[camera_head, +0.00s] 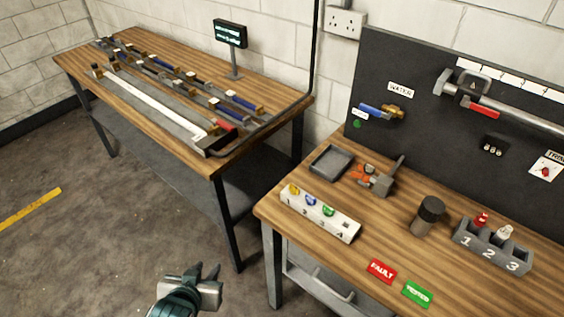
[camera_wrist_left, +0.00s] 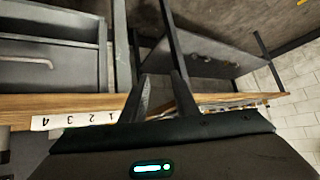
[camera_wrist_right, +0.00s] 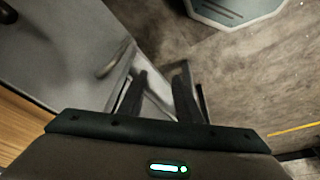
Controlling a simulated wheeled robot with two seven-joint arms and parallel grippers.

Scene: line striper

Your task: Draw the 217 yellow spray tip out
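The yellow spray tip (camera_head: 293,190) sits at position 1 of a white numbered block (camera_head: 347,233) on the right bench. A blue tip (camera_head: 311,200) is at position 2 and a green tip (camera_head: 327,210) at position 3; position 4 shows no tip. My left gripper (camera_head: 206,271) is open and empty, in front of the bench and left of the block, apart from it. The left wrist view shows the block's numbered face (camera_wrist_left: 75,121) beyond its spread fingers; no tips can be made out there. My right gripper (camera_wrist_right: 159,88) is open and empty, outside the head view.
The right bench also holds a grey tray (camera_head: 331,162), an orange-handled tool (camera_head: 372,178), a dark-topped cylinder (camera_head: 428,216), a grey numbered holder (camera_head: 488,247), a red FAULT plate (camera_head: 382,271) and a green TESTED plate (camera_head: 417,293). A second bench (camera_head: 85,72) stands at left. Floor between is clear.

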